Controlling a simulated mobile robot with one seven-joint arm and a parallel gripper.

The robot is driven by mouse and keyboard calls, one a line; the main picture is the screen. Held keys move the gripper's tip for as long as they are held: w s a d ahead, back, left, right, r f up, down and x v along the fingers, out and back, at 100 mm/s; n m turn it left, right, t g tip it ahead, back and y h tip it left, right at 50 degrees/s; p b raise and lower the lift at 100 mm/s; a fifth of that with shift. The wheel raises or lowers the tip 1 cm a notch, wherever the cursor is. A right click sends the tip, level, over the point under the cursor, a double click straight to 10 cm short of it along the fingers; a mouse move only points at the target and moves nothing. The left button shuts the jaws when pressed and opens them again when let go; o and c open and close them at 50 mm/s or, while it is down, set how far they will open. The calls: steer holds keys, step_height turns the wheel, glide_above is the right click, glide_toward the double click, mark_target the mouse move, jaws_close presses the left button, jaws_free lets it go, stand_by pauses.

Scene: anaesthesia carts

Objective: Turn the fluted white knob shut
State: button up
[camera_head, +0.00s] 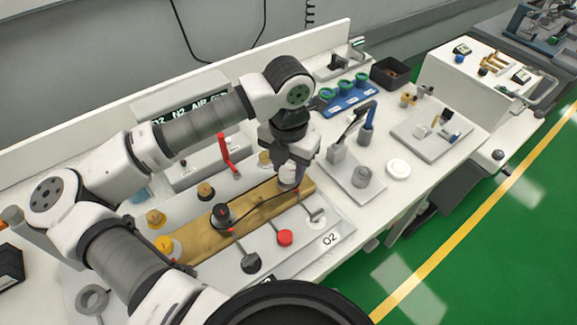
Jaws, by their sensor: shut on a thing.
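The fluted white knob (289,176) stands at the right end of a brass manifold bar (262,203), above the plate's O2 label. My gripper (290,163) points down over the knob and is shut on it. The fingers hide the upper part of the knob. The knob's exact turn angle cannot be told from this view.
On and around the bar are a black knob (221,214), a brown knob (206,190), a yellow knob (164,246) and a red knob (285,238). A red lever (226,153) rises behind the bar. A grey fixture (362,177) and white disc (398,169) stand to the right.

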steer(key=m+b, duration=0.1)
steer(key=b, duration=0.2)
steer(key=shift+f+m+b, duration=0.3)
steer(key=shift+f+m, duration=0.1)
steer(key=m+b, duration=0.2)
steer(key=b, duration=0.2)
steer(key=shift+m, duration=0.3)
steer(key=m+b, duration=0.3)
steer(key=shift+r+b, duration=0.15)
steer(key=shift+b, duration=0.2)
steer(key=shift+r+m+b, duration=0.2)
steer(key=shift+m+b, duration=1.05)
steer(key=shift+m, duration=0.85)
steer(key=o, duration=1)
